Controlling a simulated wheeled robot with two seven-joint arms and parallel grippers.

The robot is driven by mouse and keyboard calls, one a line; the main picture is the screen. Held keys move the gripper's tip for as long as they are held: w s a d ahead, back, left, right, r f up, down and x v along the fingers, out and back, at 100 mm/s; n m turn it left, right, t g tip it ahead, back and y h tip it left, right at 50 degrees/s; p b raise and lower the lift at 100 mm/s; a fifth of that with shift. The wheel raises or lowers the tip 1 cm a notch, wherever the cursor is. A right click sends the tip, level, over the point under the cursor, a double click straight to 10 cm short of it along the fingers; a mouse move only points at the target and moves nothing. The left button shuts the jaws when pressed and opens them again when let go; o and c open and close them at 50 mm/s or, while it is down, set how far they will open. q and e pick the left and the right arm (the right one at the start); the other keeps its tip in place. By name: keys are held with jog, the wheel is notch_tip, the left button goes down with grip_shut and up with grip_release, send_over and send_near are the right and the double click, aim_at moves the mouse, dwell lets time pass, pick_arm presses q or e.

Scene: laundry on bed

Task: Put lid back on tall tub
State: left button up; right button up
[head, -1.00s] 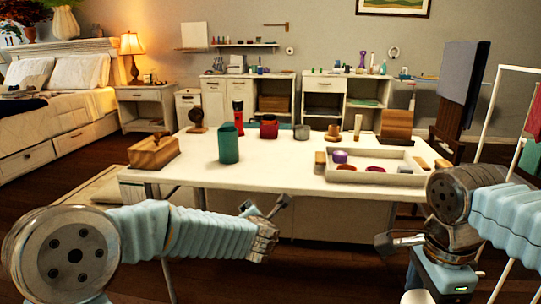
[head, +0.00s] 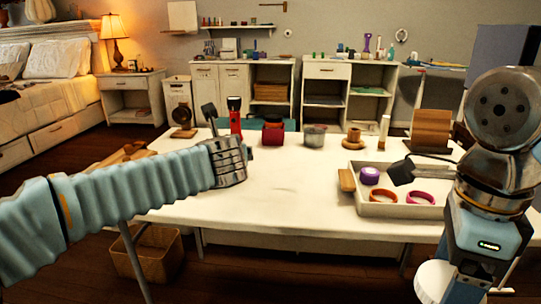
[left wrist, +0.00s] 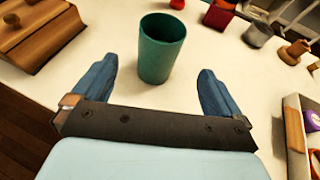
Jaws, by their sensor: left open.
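The tall teal tub (left wrist: 161,52) stands upright on the white table in the left wrist view, its top open and its inside showing. In the head view my left arm hides most or all of it. My left gripper (left wrist: 153,82) is open and empty, its two blue fingers pointing toward the tub with one on either side of its near base, apart from it. It also shows over the table in the head view (head: 230,128). My right gripper (head: 412,167) hangs above the tray; its jaw opening is unclear. I cannot pick out a teal lid.
A white tray (head: 404,212) at the right holds a purple round piece (head: 370,176), an orange ring (head: 384,197) and a magenta ring (head: 420,198). A red tub (head: 272,134), a grey tub (head: 314,137) and a wooden box (left wrist: 37,32) stand around. The table's front middle is clear.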

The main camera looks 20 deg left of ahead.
jog(key=shift+w, duration=0.1)
pick_arm(q)
jog(key=shift+w+a, duration=0.1)
jog(key=x, duration=0.6)
jog(key=shift+w+a, duration=0.15)
jog(key=shift+w, duration=0.15)
pick_arm(e)
jog(key=shift+r, duration=0.1)
pick_arm(q)
jog(key=shift+f, duration=0.1)
jog(key=shift+x, duration=2.6)
pick_arm(e)
jog(key=shift+r, duration=0.2)
pick_arm(q)
jog(key=shift+f, duration=0.1)
jog(key=shift+c, duration=0.5)
